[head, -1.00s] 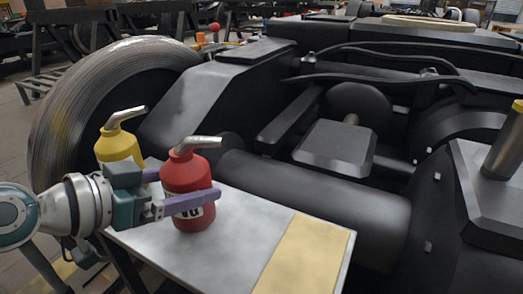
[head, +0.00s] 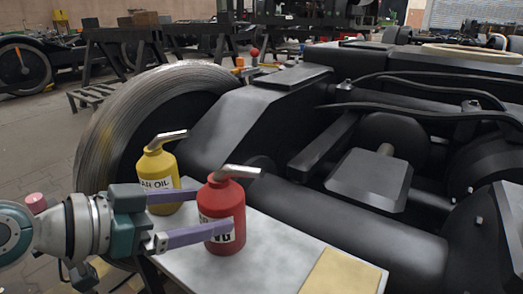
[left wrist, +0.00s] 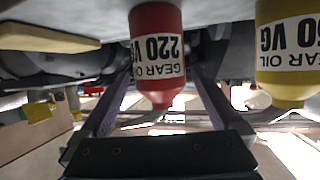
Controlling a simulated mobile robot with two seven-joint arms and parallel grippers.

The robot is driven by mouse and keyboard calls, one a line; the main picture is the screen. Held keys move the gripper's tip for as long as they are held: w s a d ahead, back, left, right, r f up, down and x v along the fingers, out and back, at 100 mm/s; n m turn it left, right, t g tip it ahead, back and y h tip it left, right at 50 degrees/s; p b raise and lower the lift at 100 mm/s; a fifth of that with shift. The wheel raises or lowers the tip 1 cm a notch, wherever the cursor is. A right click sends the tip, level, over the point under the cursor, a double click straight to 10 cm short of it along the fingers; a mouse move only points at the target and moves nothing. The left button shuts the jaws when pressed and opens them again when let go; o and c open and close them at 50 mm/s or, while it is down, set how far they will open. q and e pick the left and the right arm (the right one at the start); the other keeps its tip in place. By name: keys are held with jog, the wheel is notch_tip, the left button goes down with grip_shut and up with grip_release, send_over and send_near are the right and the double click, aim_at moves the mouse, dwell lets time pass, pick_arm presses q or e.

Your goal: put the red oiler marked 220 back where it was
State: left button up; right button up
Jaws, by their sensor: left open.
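The red oiler (head: 222,203) stands upright on a small grey-topped table (head: 270,255); its angled spout points right. In the left wrist view, which is upside down, the red oiler (left wrist: 157,50) reads GEAR OIL 220 VG. My left gripper (head: 212,211) is open, one finger on each side of the red oiler. The near finger crosses in front of its label, and the far finger passes partly behind it. A yellow oiler (head: 158,180) stands behind and left of the red one; its label in the left wrist view (left wrist: 288,45) ends in 60 VG. My right gripper is not in view.
A large wheel (head: 110,125) and the black bogie frame (head: 230,110) stand close behind the table. A thick black tube (head: 350,220) runs along its far side. The tabletop right of the red oiler is clear.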

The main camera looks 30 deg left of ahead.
pick_arm(q)
jog(key=v, duration=0.7)
jog(key=s+d+f+m+g+h, duration=0.1)
jog(key=s+d+f+g, duration=0.15)
jog(key=d, duration=0.35)
jog(key=s+d+f+m+g, duration=0.1)
jog(key=s+d+g, duration=0.15)
jog(key=d, duration=0.25)
jog(key=s+a+n+g+y, duration=0.1)
jog(key=s+n+g+y, duration=0.2)
jog(key=s+g+y, duration=0.1)
jog(key=shift+s+a+f+y+p, duration=0.15)
jog(key=shift+s+a+y+p, duration=0.2)
jog(key=shift+s, duration=0.55)
jog(key=shift+d, duration=0.1)
